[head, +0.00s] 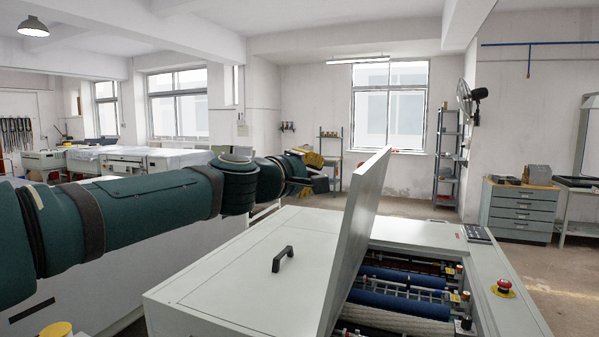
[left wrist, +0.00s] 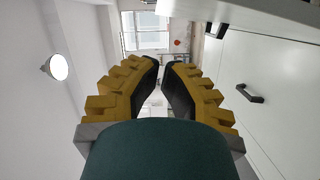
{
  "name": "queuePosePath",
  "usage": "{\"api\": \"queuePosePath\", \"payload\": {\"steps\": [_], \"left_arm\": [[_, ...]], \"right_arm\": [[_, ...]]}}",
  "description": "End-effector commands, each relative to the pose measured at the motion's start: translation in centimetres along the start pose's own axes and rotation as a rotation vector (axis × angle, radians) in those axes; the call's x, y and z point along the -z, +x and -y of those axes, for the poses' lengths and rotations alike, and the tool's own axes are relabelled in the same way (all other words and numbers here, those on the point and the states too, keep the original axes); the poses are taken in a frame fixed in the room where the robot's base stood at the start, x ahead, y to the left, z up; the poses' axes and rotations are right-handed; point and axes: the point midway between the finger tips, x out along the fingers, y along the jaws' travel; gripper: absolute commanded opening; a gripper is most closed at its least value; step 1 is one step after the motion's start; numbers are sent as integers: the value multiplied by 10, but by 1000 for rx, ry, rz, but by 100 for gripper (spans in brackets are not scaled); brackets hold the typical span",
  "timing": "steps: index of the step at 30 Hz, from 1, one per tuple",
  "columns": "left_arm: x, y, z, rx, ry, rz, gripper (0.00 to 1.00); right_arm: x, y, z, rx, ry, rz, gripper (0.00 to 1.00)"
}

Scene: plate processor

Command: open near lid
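The white plate processor (head: 222,262) fills the lower middle of the head view. A flat white lid with a black handle (head: 283,258) lies closed on its left part. A second white lid (head: 362,235) stands raised and tilted beside open rollers. My left gripper (head: 318,172) is beyond and above the flat lid, away from the handle, and touches nothing that I can see. In the left wrist view its yellow-and-black fingers (left wrist: 163,68) are apart and empty, and the handle (left wrist: 250,93) is to their right. My right gripper is not in view.
Blue rollers (head: 400,302) lie exposed right of the raised lid. A red emergency button (head: 504,284) and a small control panel (head: 477,233) sit on the right edge. A drawer cabinet (head: 520,208) and shelves (head: 448,155) stand farther back, with open floor between.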

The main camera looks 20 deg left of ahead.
Motion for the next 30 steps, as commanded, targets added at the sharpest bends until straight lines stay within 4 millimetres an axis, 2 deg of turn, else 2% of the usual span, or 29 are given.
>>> {"api": "queuePosePath", "payload": {"steps": [1,5,9,12,27,30], "left_arm": [[0,11,0,2,-2,2,0],[0,34,0,1,-2,1,0],[-23,35,0,-1,-1,2,0],[-32,38,0,-1,0,1,0],[-40,39,0,1,2,0,0],[-52,43,-1,11,23,5,0]], "right_arm": [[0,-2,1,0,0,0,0],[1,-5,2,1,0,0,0],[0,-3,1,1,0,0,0],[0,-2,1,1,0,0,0],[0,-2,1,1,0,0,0],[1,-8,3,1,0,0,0]]}}
